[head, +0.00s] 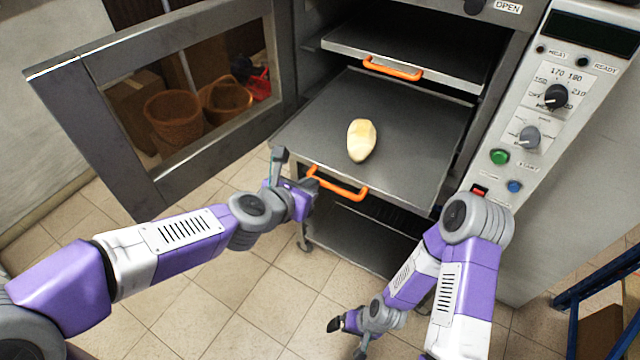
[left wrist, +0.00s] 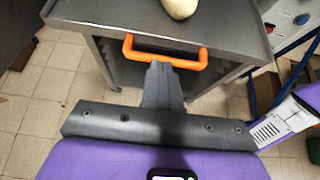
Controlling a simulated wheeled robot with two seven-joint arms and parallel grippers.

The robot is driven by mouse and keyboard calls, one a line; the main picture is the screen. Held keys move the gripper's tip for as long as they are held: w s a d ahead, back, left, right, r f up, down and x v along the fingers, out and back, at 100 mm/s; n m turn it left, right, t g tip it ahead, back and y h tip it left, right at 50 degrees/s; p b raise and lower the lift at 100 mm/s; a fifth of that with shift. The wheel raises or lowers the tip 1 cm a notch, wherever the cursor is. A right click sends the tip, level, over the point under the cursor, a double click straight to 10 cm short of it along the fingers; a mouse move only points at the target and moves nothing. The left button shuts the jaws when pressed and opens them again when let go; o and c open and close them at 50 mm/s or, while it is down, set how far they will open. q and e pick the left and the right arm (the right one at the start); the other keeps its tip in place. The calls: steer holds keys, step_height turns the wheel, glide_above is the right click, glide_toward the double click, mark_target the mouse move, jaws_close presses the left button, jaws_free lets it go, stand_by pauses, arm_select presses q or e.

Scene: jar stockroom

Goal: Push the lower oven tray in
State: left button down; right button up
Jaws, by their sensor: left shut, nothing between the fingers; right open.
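The lower oven tray (head: 420,130) is a flat grey sheet sticking out of the oven, with an orange handle (head: 338,186) on its front edge. A pale, peeled-potato-like object (head: 361,140) lies on it. My left gripper (head: 308,184) is shut and empty at the left end of the handle. In the left wrist view its closed fingers (left wrist: 160,78) point at the middle of the orange handle (left wrist: 165,54); I cannot tell whether they touch. The tray's front edge (left wrist: 120,30) shows behind. My right gripper (head: 346,339) is open and empty, low over the floor.
The upper tray (head: 440,66) with its own orange handle (head: 392,68) sits inside the oven. The oven door (head: 165,185) stands wide open at left. The control panel (head: 545,110) is at right. A blue rack (head: 600,290) stands at lower right. Tiled floor in front is clear.

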mark_target(334, 172)
arm_select(q)
steer(key=x, duration=0.9)
steer(key=shift+f, duration=0.1)
steer(key=shift+w+d+f+b, duration=0.1)
steer(key=shift+w+f+b, duration=0.1)
steer(key=shift+w+b, duration=0.1)
